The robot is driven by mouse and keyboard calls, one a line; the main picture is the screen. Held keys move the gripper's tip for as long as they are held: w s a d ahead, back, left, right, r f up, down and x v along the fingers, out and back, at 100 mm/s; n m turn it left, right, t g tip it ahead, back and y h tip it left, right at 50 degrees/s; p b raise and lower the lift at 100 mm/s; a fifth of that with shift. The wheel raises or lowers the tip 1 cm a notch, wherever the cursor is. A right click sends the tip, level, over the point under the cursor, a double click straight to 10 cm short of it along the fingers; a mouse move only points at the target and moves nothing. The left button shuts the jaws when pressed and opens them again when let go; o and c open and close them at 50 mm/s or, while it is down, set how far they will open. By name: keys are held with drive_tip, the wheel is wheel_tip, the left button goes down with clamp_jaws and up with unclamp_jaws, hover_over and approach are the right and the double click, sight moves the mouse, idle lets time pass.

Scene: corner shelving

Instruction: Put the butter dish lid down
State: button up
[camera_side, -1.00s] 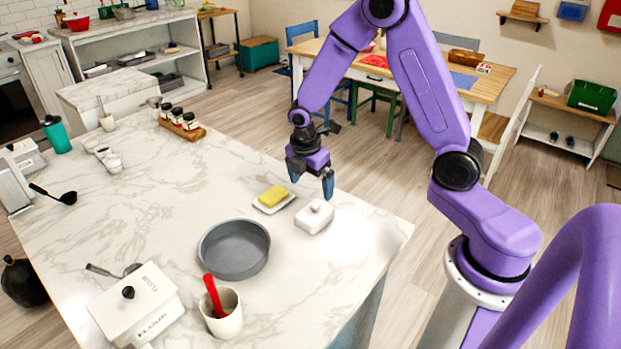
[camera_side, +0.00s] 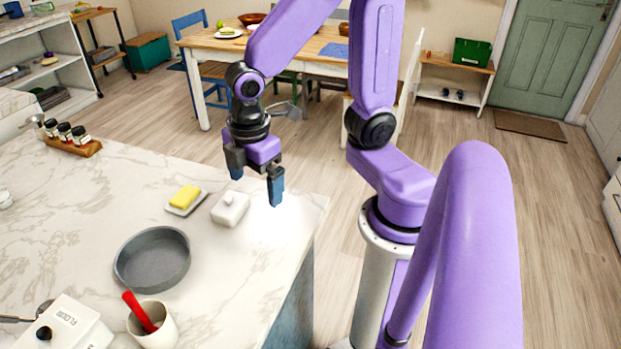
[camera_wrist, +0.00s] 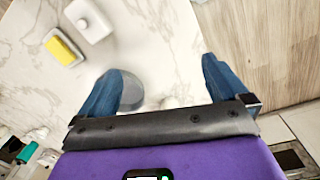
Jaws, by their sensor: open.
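The white butter dish lid (camera_side: 230,208) with its small knob stands upright on the marble counter, close beside the white butter dish (camera_side: 172,211). The yellow butter (camera_side: 184,196) lies uncovered on the dish. My gripper (camera_side: 256,186) is open and empty, above the counter's far right corner, a little right of the lid and apart from it. In the wrist view the lid (camera_wrist: 90,20) and the butter (camera_wrist: 63,48) are at the upper left, outside my open fingers (camera_wrist: 165,88). A grey rounded patch beside the left finger is unclear.
A round grey pan (camera_side: 152,260) sits in front of the dish. A white cup (camera_side: 158,328) with a red utensil and a flour canister (camera_side: 65,325) stand nearer. A spice rack (camera_side: 74,142) is at the back left. The counter edge is right of my gripper.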

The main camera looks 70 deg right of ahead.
drive_tip(key=s+r+m+y, duration=0.1)
drive_tip(key=s+r, duration=0.1)
drive_tip(key=s, duration=0.8)
drive_tip(key=shift+s+d+r+m, duration=0.25)
drive_tip(key=shift+s+d+m, duration=0.15)
